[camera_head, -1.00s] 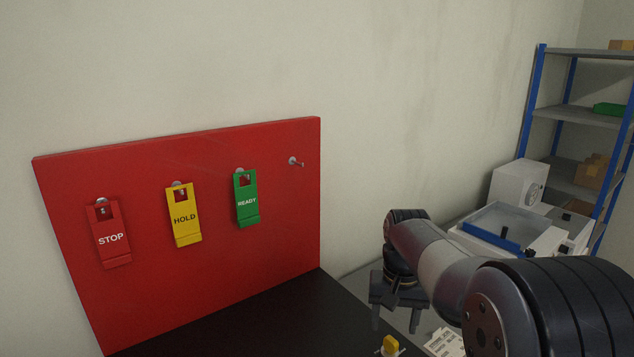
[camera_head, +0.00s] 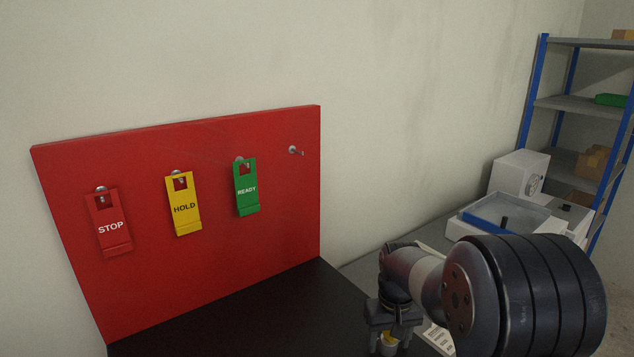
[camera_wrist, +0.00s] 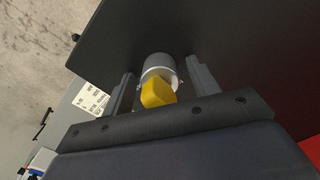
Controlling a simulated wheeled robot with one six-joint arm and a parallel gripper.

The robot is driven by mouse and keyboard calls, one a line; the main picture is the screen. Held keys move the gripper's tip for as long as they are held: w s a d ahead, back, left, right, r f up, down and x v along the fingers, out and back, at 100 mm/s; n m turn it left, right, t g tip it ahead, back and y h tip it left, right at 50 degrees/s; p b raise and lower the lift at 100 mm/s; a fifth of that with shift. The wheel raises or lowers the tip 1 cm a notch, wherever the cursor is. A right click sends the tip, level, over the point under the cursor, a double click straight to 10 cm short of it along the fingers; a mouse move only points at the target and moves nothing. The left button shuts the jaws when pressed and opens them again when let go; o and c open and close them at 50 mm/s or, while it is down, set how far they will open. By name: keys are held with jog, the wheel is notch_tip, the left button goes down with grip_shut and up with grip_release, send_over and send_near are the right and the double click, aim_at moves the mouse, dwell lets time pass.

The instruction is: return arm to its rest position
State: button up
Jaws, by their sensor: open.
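My gripper (camera_head: 387,342) points down at the right edge of the black surface, and its jaws are open. In the wrist view my gripper (camera_wrist: 162,82) has its two fingers apart, on either side of a grey cylinder (camera_wrist: 158,63) with a yellow block-like top (camera_wrist: 157,92). I cannot tell how far below the fingertips that piece sits.
A red board (camera_head: 220,255) stands at the left with red STOP (camera_head: 110,240), yellow HOLD (camera_head: 184,222) and green READY (camera_head: 247,201) tags on pegs. A bare peg (camera_head: 296,151) is at its right. White equipment (camera_head: 520,173) and a blue-framed shelf (camera_head: 530,105) stand at right.

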jog(key=n, duration=0.2)
jog(key=shift+n, duration=0.3)
notch_tip(320, 180, up, 11)
jog(key=shift+r, duration=0.1)
jog(key=shift+s, duration=0.3)
jog(key=shift+s+a, duration=0.2)
jog(key=shift+s, duration=0.4)
jog(key=shift+s, duration=0.1)
